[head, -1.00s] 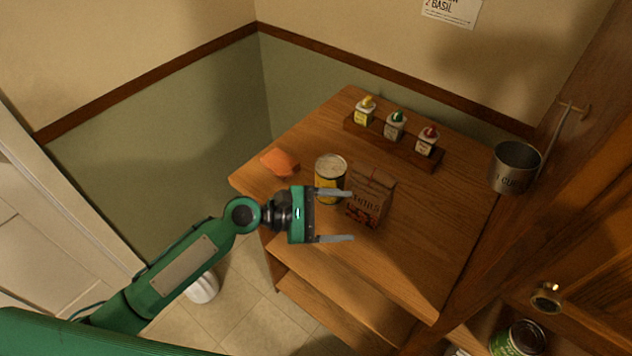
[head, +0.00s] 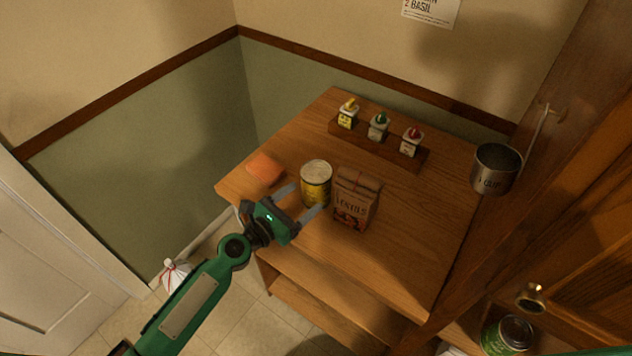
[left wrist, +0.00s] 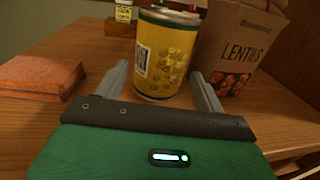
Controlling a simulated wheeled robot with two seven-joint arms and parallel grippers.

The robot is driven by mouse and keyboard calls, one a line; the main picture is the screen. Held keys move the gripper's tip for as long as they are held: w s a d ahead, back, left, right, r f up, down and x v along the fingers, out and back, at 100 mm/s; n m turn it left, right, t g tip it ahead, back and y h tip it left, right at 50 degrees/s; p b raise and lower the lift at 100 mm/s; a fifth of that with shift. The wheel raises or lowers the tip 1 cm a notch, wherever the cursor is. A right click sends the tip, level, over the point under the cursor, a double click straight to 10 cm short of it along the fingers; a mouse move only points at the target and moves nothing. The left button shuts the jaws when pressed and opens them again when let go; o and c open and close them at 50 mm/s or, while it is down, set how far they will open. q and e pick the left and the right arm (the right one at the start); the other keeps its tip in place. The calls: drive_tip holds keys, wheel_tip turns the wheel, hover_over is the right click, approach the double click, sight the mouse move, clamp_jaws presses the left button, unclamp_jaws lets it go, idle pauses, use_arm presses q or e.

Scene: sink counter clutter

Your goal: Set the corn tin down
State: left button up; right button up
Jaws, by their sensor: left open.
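The corn tin (head: 316,183), yellow with a silver lid, stands upright on the wooden counter (head: 400,235). In the left wrist view the tin (left wrist: 167,55) stands just beyond the fingertips, roughly centred between them, with pictures of corn kernels on its label. My left gripper (head: 299,198) is open and empty, its fingers pointing at the tin from the near left side; it also shows in the left wrist view (left wrist: 163,80). The tin's base looks to rest on the wood. My right gripper is not in view.
A paper lentils bag (head: 355,200) stands close to the right of the tin. An orange sponge-like block (head: 265,169) lies to the left. Small bottles stand in a wooden rack (head: 362,137) behind. A metal cup (head: 494,168) hangs at the right. The front right of the counter is clear.

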sight(317, 186)
use_arm(q)
drive_tip(key=p+x, duration=0.1)
drive_tip(key=x, duration=0.5)
drive_tip(key=shift+r, duration=0.1)
drive_tip(key=c, duration=1.1)
drive_tip(key=shift+r, duration=0.15)
